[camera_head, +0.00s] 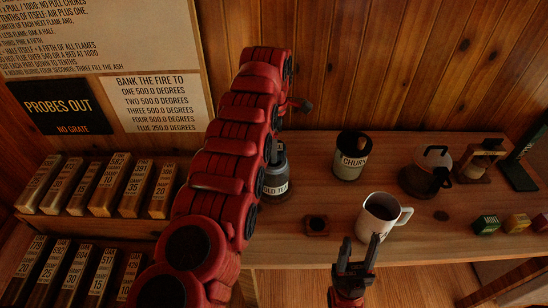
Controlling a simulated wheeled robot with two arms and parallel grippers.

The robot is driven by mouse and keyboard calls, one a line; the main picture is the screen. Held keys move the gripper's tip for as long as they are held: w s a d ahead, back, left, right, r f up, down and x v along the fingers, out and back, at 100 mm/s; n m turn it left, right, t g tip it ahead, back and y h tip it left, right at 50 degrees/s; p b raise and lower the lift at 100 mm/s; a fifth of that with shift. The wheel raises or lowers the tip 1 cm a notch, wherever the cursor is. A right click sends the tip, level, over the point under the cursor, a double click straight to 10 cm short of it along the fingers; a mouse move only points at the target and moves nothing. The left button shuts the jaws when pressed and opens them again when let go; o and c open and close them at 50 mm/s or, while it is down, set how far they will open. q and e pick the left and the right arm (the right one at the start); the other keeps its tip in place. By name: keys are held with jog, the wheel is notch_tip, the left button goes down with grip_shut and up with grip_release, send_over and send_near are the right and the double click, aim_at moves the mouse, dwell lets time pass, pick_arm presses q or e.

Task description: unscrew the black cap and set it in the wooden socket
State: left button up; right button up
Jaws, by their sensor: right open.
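A grey bottle (275,182) with a label reading "COLD FL…" stands on the wooden counter, partly hidden behind my left arm. Its top is mostly covered, and I cannot make out the black cap clearly. My left arm rises across the middle and bends over near the bottle; its gripper is largely hidden there. A small square wooden block with a dark round hollow, the socket (316,225), sits on the counter right of the bottle, and its hollow looks empty. My right gripper (358,254) is open and empty at the counter's front edge, just before the mug.
A white mug (378,218) stands close behind my right gripper. Small coloured boxes (487,225) sit at right. Labelled blocks (110,188) fill the left shelves.

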pick_arm(q)
notch_tip(320, 180, up, 5)
jog(key=p, duration=0.9)
jog(key=shift+r, duration=0.15)
jog(key=shift+p, duration=0.4)
jog(key=shift+s+d+f, duration=0.3)
jog(key=shift+f, duration=0.1)
jog(key=s+d+f+p, duration=0.6)
jog(key=s+d+f, duration=0.6)
jog(key=s, duration=0.1)
jog(key=shift+s+d+f, duration=0.2)
jog(key=shift+f, duration=0.15)
jog(key=shift+f, duration=0.15)
notch_tip(320, 180, down, 6)
jog(key=b, duration=0.4)
jog(key=shift+r+b, duration=0.25)
jog(key=shift+b, duration=0.15)
